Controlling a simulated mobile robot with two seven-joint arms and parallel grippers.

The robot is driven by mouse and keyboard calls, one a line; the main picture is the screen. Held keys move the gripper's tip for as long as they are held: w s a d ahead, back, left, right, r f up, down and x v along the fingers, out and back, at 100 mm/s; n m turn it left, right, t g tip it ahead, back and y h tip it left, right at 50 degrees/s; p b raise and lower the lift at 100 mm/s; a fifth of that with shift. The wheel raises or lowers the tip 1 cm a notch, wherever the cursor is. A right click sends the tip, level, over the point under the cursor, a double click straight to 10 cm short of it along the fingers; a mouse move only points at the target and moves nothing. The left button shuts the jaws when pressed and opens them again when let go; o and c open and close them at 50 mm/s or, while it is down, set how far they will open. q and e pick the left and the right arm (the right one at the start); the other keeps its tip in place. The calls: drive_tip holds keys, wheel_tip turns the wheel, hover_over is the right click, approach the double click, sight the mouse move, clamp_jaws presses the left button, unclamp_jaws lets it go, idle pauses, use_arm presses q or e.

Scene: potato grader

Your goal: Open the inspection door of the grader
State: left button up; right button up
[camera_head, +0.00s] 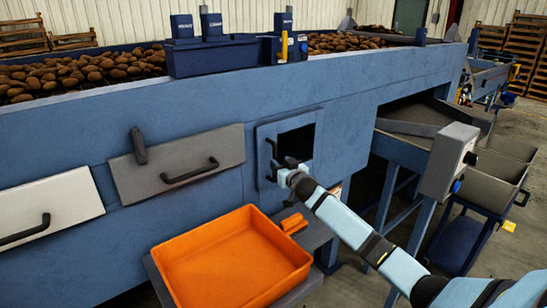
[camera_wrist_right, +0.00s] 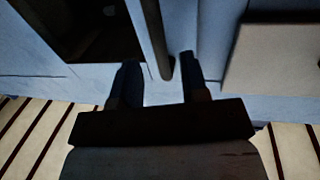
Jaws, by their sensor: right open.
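The inspection door (camera_head: 298,119) is a blue panel around a dark square window in the side of the blue grader (camera_head: 350,120). It looks closed against the grader. A dark upright handle (camera_head: 272,150) is on its left edge. My right gripper (camera_head: 280,168) is at the handle's lower part, with the arm coming in from the lower right. In the right wrist view the handle (camera_wrist_right: 155,40) stands between the two open fingers (camera_wrist_right: 160,80), with gaps visible beside it. The fingertips are small and partly hidden in the head view. My left gripper is not in view.
An orange tray (camera_head: 190,247) sits on a grey stand below the door. A grey panel (camera_head: 215,150) with handle and lever and a pale panel (camera_head: 70,190) are to the left. A grey control box (camera_head: 447,160) and chute are to the right. Potatoes (camera_head: 85,72) lie on top.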

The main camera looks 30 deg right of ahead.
sight(275, 158)
drive_tip(key=w, duration=0.5)
drive_tip(key=shift+d, duration=0.25)
drive_tip(key=shift+s, duration=0.1)
clamp_jaws()
